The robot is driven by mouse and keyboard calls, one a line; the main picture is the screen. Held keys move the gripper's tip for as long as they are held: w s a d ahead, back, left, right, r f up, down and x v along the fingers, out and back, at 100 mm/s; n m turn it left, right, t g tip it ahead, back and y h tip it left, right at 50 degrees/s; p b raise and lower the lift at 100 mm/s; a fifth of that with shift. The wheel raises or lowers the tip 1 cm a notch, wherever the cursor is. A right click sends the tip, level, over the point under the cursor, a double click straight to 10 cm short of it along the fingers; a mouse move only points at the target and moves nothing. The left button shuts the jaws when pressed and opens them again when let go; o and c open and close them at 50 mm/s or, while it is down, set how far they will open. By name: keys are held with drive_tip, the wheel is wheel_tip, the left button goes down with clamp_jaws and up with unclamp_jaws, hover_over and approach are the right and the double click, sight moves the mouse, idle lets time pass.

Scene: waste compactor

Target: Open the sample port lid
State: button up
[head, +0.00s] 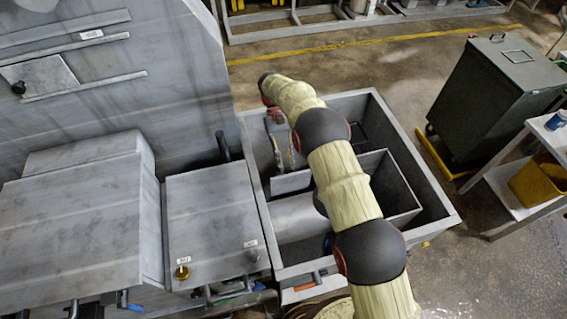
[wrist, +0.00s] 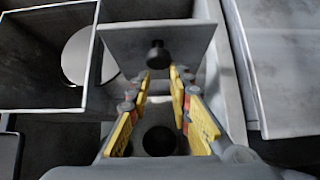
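My gripper (wrist: 159,76) is open, its two yellow-padded fingers spread apart. In the wrist view a grey square plate with a black knob (wrist: 157,54), possibly the sample port lid, lies ahead of the fingertips. The knob lines up with the gap between them; I cannot tell whether either finger touches it. In the head view my gripper (head: 284,150) reaches down into the open grey hopper, above a small grey box (head: 291,183). My arm hides part of the hopper. A dark round shape (wrist: 159,140) shows between the finger bases.
The hopper's rim (head: 420,180) surrounds my gripper, with inner walls close by. At left, the grey machine carries a small panel with a black knob (head: 18,88) between two rails. A dark wheeled bin (head: 495,95) and a shelf cart stand right. Floor behind the hopper is free.

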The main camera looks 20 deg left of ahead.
drive_tip(key=shift+o, duration=0.6)
drive_tip(key=shift+d+r, duration=0.15)
drive_tip(key=shift+d, duration=0.15)
drive_tip(key=o, duration=0.7)
drive_tip(key=shift+a, duration=0.2)
wheel_tip(320, 180, up, 10)
drive_tip(key=shift+f, duration=0.1)
drive_tip(key=shift+c, duration=0.3)
